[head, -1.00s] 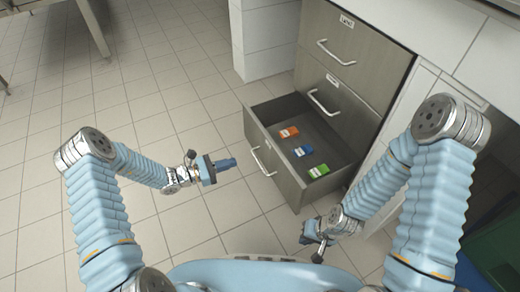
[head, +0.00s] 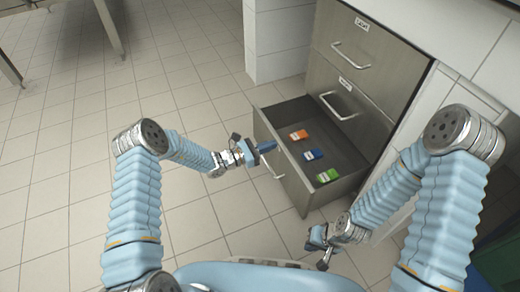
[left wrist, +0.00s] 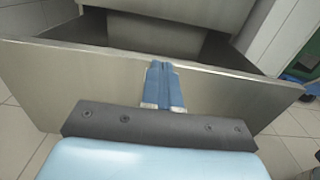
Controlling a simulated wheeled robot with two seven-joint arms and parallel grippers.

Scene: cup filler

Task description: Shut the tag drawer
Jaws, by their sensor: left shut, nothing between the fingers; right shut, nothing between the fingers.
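The tag drawer (head: 294,187), the lowest in a grey metal cabinet, stands pulled out, with orange (head: 299,135), blue (head: 313,155) and green (head: 327,175) tagged blocks inside. My left gripper (head: 268,146) is shut and empty at the outer side of the drawer's front panel, near its handle (head: 268,164). In the left wrist view, its blue fingers (left wrist: 162,80) point at the front panel (left wrist: 235,97), close to its top edge; I cannot tell if they touch. My right gripper (head: 322,255) is shut and empty, low by the drawer's near right corner.
Two closed drawers with handles, an upper (head: 340,45) and a middle one (head: 350,103), sit above the open drawer. A white tiled block (head: 277,40) stands behind it.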

